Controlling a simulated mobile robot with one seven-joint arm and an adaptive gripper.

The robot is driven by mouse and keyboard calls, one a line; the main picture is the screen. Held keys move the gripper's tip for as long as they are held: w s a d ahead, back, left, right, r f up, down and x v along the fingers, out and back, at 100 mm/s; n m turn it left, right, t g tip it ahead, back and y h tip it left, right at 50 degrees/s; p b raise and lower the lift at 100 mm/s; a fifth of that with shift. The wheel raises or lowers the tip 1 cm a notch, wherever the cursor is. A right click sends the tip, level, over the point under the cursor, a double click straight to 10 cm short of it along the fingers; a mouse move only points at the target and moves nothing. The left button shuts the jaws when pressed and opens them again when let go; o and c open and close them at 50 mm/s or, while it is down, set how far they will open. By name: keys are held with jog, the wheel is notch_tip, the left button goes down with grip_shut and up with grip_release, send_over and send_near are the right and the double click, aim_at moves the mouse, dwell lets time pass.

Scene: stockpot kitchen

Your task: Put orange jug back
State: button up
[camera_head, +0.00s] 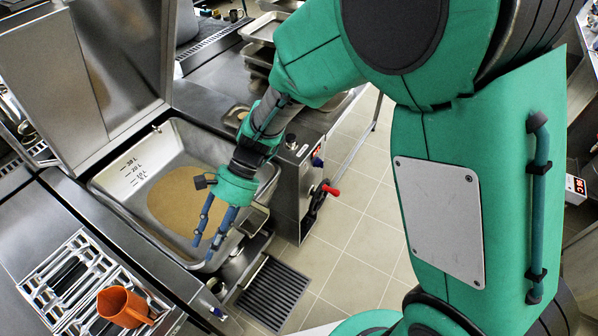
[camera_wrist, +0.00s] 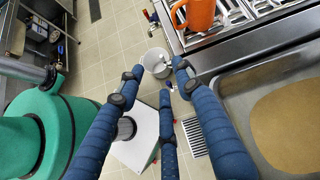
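The tilting pan (camera_head: 126,205) has brown content and a raised lid (camera_head: 112,60). A round grey vessel (camera_wrist: 157,60) shows beyond my fingertips. The cutlery rack (camera_head: 62,270) holds dark utensils. A floor grate (camera_head: 273,292) lies in front.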

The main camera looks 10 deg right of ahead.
jog(key=s+d+r+n+t+h, duration=0.1)
jog(key=d+r+t, duration=0.3)
jog(key=d, duration=0.7)
jog(key=s+d+r+n+t+h, duration=0.2)
jog(key=d+r+t+h, duration=0.1)
jog(key=d+r, duration=0.6)
jog(key=s+d+r+n+t+h, duration=0.2)
jog(key=d+r, duration=0.5)
jog(key=d, duration=0.5)
jog(key=t+h, duration=0.1)
jog(key=t, duration=0.1)
jog(key=shift+s+d+r+t, duration=0.25)
jog(key=shift+s+d+t, duration=0.05)
jog(key=shift+d+t, duration=0.1)
